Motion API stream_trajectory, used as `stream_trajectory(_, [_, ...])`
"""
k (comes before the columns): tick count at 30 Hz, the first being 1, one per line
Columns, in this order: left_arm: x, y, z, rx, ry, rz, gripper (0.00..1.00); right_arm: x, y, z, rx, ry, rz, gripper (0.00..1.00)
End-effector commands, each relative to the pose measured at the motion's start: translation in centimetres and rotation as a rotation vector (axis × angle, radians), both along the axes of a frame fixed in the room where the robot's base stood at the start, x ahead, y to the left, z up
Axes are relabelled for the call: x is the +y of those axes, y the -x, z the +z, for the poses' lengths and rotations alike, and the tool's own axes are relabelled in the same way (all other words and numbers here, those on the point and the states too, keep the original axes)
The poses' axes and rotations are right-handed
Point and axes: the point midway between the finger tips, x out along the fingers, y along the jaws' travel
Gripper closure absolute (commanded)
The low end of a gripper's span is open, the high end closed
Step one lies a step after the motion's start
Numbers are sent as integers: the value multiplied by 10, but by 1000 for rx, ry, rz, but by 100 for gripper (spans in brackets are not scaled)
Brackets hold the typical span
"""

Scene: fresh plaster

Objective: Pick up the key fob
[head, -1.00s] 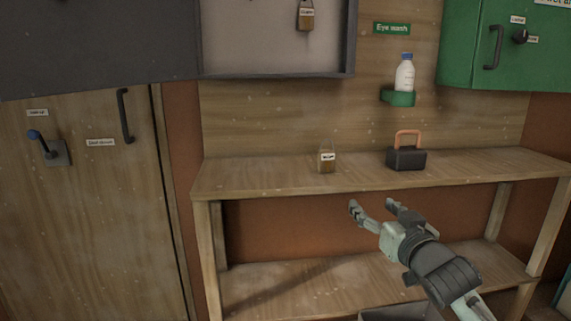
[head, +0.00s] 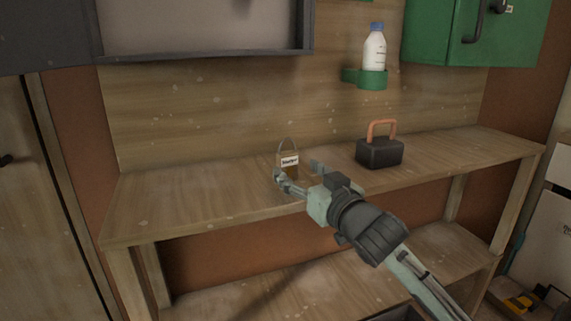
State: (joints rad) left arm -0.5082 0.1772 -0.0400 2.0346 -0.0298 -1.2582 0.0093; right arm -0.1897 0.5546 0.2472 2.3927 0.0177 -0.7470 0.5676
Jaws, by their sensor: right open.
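The key fob (head: 289,161) is a small brown block with a white label and a thin grey loop on top. It stands upright on the wooden bench top (head: 180,205), left of the middle. My right gripper (head: 297,173) is open, its fingers pointing at the fob from the front right. One fingertip overlaps the fob's lower left in the picture, and the other is to its right. I cannot tell whether either touches it. My left gripper is not in view.
A black box with an orange handle (head: 380,152) stands on the bench to the right. A white bottle (head: 374,50) sits in a green wall holder (head: 366,80). A grey open cabinet (head: 200,52) and a green cabinet (head: 470,40) hang above. The bench's left part is clear.

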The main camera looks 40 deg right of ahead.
Motion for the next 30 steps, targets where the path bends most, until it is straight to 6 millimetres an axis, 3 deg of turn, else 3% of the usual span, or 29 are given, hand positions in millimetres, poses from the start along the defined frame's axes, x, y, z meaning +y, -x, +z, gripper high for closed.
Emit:
stream_trajectory(9, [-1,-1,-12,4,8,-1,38,-4,-43,6,-1,1,-1,36])
stream_trajectory(18, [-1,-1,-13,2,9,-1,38,-4,-47,4,0,1,-1,37])
stream_trajectory(30, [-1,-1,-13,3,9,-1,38,-4,-47,4,0,1,-1,87])
